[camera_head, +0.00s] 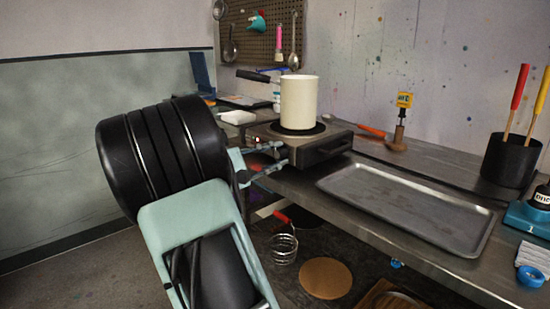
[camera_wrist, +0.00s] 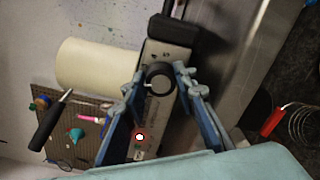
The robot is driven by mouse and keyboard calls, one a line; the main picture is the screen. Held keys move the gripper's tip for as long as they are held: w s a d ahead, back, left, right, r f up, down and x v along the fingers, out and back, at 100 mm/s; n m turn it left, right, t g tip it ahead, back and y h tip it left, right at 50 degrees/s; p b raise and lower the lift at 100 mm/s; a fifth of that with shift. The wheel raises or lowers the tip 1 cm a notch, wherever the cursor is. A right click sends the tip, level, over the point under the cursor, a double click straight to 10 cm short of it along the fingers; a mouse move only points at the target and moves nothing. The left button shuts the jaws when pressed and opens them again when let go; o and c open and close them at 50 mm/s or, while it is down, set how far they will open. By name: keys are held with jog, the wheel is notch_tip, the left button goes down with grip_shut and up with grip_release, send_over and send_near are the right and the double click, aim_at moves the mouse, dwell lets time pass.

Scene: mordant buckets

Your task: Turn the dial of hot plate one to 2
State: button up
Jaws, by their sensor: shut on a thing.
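The hot plate (camera_head: 322,150) stands on the metal bench with a cream pot (camera_head: 299,103) on top. Its front panel shows in the wrist view (camera_wrist: 178,58), with a round black dial (camera_wrist: 158,77) and a lit red-rimmed lamp (camera_wrist: 140,137). My gripper (camera_wrist: 159,82) has one finger on each side of the dial and is shut on it. In the head view my gripper (camera_head: 284,158) is at the panel's left part, and the dial is hidden there. The dial's setting is too small to read.
A metal tray (camera_head: 400,205) lies right of the hot plate. A black holder (camera_head: 508,163) with red and yellow handles stands further right. A whisk (camera_head: 283,248) and a round brown board (camera_head: 325,278) lie below the bench top. A black handle (camera_head: 253,76) sticks out left near the pot.

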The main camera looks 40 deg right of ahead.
jog(key=o, duration=1.2)
jog(key=shift+c, duration=0.2)
jog(key=a, duration=1.2)
jog(key=shift+s, duration=0.45)
